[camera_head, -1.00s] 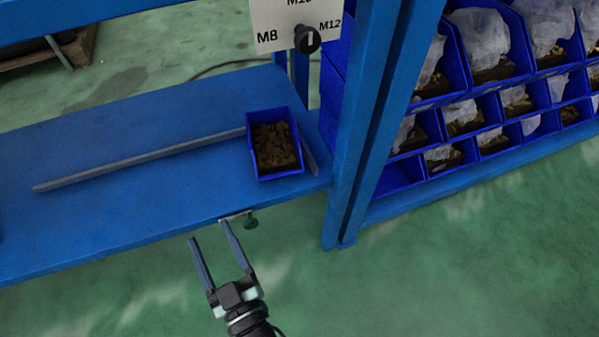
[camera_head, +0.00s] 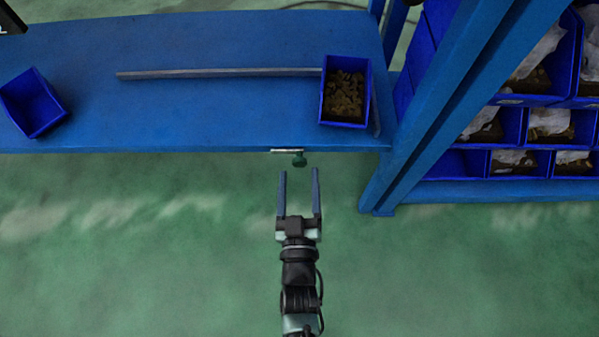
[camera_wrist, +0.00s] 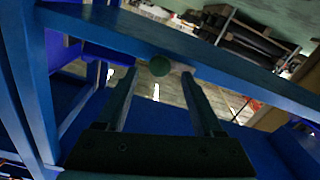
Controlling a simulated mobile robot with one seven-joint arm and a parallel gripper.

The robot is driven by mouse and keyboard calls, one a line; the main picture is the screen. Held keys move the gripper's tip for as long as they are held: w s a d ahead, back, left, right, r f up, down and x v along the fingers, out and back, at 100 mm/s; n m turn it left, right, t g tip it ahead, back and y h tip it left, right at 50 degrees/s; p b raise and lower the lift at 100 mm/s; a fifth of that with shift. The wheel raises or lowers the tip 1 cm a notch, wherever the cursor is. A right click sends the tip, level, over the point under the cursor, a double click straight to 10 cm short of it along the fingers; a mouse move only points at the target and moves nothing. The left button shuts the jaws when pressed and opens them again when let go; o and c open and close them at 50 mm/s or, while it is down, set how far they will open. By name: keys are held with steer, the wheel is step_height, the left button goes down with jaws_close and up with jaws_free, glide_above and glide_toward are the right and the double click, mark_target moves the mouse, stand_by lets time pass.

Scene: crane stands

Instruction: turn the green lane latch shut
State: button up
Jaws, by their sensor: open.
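The green lane latch (camera_head: 299,159) is a small dark green knob on a pale plate at the front edge of the blue shelf (camera_head: 220,125). In the wrist view the green knob (camera_wrist: 159,66) shows between and beyond my fingers, against the shelf edge. My gripper (camera_head: 299,172) is open and empty, with its fingers pointing at the shelf edge just short of the knob. A clear gap shows between the fingertips and the latch in the head view. The latch's pivot is too small to make out.
A blue bin of brown parts (camera_head: 345,95) stands on the shelf by a grey rail (camera_head: 215,73). An empty blue bin (camera_head: 33,103) is at left. A blue post (camera_head: 440,110) and a rack of bins (camera_head: 540,130) stand at right. The green floor in front is clear.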

steer(key=shift+w, duration=1.2)
jaws_close()
